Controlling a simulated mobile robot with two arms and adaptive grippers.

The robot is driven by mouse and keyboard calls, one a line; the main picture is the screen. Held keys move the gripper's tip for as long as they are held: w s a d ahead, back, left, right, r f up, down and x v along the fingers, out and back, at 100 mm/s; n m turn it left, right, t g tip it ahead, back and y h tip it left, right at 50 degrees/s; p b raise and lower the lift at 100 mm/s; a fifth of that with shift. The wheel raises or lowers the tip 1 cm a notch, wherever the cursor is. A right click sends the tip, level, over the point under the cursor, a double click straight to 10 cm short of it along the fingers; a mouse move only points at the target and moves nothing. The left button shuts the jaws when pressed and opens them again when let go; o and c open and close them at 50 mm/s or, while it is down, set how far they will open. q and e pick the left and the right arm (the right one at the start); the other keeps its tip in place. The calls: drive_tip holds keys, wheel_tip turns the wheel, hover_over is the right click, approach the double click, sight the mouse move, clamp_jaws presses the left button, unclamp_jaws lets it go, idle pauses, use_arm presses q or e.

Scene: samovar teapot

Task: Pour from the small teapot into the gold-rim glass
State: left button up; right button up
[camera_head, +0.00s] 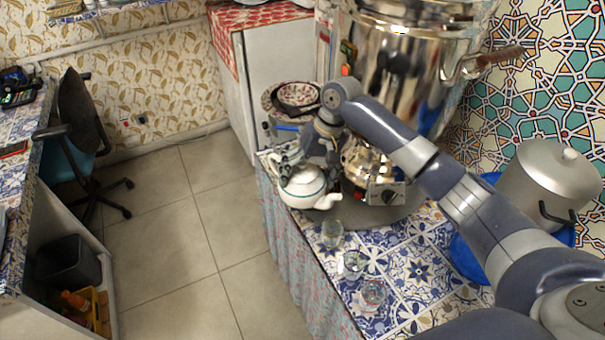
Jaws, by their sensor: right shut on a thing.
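The small teapot (303,189) is white with a thin dark green band, and its spout points right. It is near the left edge of the tiled counter, beside the round grey tray; I cannot tell whether it touches anything below. My right gripper (288,163) is shut on it at the back, and the wrist hides part of the grip. Three clear glasses stand on the tiles in front: a near one (332,234), a middle one (354,264) and a front one (374,293). Their rims are too small to tell which is gold. My left gripper is out of view.
A shiny samovar (400,70) rises behind my right arm, with a brassy vessel (366,165) below it on the round tray (405,208). A lidded metal pot (548,185) stands at right. A patterned bowl (298,95) is behind the teapot.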

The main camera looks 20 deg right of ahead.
drive_tip(key=w+f, duration=0.1)
drive_tip(key=w+f+p, duration=0.1)
drive_tip(key=w+f, duration=0.1)
drive_tip(key=w+f+p, duration=0.1)
drive_tip(key=w, duration=0.1)
drive_tip(key=shift+d+f, duration=0.25)
drive_tip(key=shift+f, duration=0.15)
drive_tip(key=shift+w+f, duration=0.15)
drive_tip(key=shift+f, duration=0.45)
drive_tip(key=shift+f+n+t+y, duration=0.3)
drive_tip(key=shift+f+t, duration=0.1)
drive_tip(key=shift+f, duration=0.25)
drive_tip(key=shift+f+t+y+b, duration=0.3)
drive_tip(key=shift+f+t+b, duration=0.1)
drive_tip(key=shift+f+b, duration=0.4)
drive_tip(key=shift+r, duration=0.1)
drive_tip(key=shift+d+r+t+y, duration=0.1)
drive_tip(key=shift+r+t+y, duration=0.2)
drive_tip(key=shift+r+t, duration=0.2)
drive_tip(key=shift+r, duration=0.25)
drive_tip(key=shift+s+d+r+t+y+b, duration=0.1)
drive_tip(key=shift+s+r+t+y+b, duration=0.1)
drive_tip(key=shift+r+t+y+b, duration=0.55)
drive_tip(key=shift+r+n+t, duration=0.25)
drive_tip(key=shift+n+t, duration=0.05)
drive_tip(key=shift+t, duration=0.05)
idle(3.1)
